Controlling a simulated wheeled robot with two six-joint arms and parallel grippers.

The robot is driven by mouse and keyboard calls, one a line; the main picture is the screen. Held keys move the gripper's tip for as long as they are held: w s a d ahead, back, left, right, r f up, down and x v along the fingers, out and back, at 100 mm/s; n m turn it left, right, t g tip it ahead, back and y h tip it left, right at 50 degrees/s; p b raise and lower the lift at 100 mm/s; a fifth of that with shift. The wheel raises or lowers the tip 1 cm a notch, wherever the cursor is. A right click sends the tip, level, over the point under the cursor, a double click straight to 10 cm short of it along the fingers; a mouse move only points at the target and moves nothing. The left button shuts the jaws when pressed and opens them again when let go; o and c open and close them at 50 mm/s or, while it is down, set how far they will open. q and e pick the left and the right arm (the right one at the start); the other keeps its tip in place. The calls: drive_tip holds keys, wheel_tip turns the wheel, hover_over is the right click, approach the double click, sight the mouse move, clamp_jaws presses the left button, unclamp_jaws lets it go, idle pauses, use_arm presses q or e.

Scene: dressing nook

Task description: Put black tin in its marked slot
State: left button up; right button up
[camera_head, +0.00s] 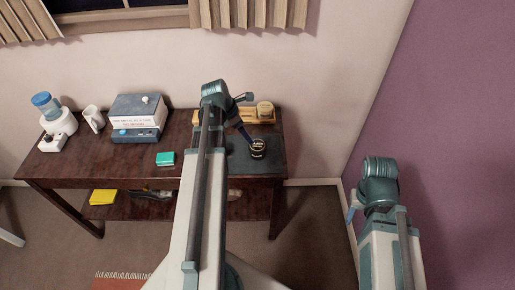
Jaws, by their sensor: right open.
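The black tin (258,150) is a small round can with gold lettering. It is at the dark mat (268,167) on the right end of the table. My left arm reaches over the table, and its gripper (246,136) points down at the tin's left edge. The fingertips are too small and partly hidden to show whether they touch or grip it. My right gripper (352,212) is open, low at the right beside the purple wall, away from the table. I cannot make out a marked slot; my left arm covers part of the table.
A wooden rack (235,118) with a light round jar (265,109) stands behind the tin. A yellow item (103,197) lies on the lower shelf.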

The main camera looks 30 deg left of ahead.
sight(255, 146)
use_arm(q)
drive_tip(key=shift+n, duration=0.3)
drive_tip(key=b+x, duration=0.5)
drive_tip(key=a+b+x, duration=0.1)
drive_tip(key=b+x, duration=0.2)
drive_tip(key=shift+f, duration=0.15)
drive_tip(key=shift+d+f, duration=0.15)
drive_tip(key=shift+w, duration=0.1)
drive_tip(key=b+x, duration=0.5)
drive_tip(key=shift+w+d, duration=0.15)
drive_tip(key=shift+d, duration=0.05)
drive_tip(key=c, duration=1.2)
drive_tip(key=shift+o, duration=0.2)
